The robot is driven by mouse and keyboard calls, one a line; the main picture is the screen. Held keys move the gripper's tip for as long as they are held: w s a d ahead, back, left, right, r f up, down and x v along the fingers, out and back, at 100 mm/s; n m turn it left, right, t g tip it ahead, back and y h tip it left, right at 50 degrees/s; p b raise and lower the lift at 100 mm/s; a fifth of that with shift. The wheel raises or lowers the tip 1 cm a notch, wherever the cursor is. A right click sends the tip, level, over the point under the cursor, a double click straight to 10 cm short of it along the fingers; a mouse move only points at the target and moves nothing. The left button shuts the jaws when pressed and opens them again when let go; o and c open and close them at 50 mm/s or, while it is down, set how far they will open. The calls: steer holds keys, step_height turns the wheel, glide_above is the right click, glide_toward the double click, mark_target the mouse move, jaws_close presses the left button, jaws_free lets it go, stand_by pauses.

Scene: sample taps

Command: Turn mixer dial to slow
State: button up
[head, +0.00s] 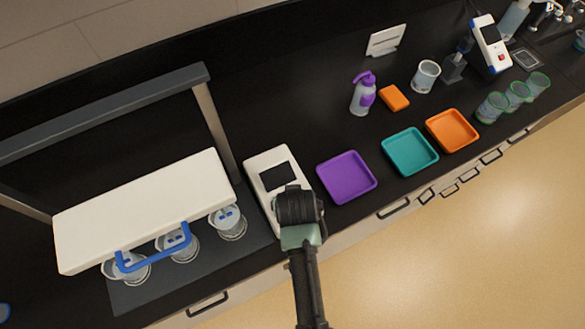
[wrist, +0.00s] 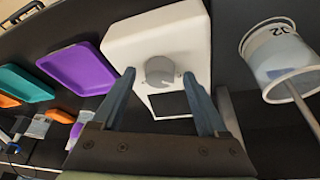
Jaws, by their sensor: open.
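The mixer (head: 258,164) is a white box with a dark screen (head: 276,176) on the black counter, left of the purple tray in the head view. In the wrist view the mixer (wrist: 155,32) shows its round grey dial (wrist: 159,72) next to the dark screen (wrist: 170,104). My gripper (wrist: 158,73) is open, with one finger on each side of the dial in the picture. I cannot tell whether the fingers touch it. The dial's setting is too small to read. In the head view my arm hides the dial and the fingertips.
A stirrer stand with a white hood (head: 145,205), a blue handle (head: 155,255) and several beakers stands left of the mixer. One beaker (wrist: 280,62) is close by on the right in the wrist view. Purple (head: 346,178), teal (head: 410,152) and orange (head: 452,131) trays lie right.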

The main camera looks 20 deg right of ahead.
jaws_close()
stand_by(0.3)
steer(key=shift+m, duration=0.3)
steer(key=shift+a+r+m+h+p, duration=0.1)
steer(key=shift+m+h+p, duration=0.25)
steer(key=shift+m, duration=0.15)
steer(key=m+g+h, duration=0.1)
steer(key=m, duration=0.2)
steer(key=shift+w, duration=0.2)
steer(key=shift+a+m+g+h, duration=0.1)
steer(key=shift+m+g+h, duration=0.25)
steer(key=shift+m, duration=0.9)
steer(key=shift+m+g+h, duration=0.1)
steer(key=shift+m+g, duration=0.35)
steer(key=shift+m, duration=0.8)
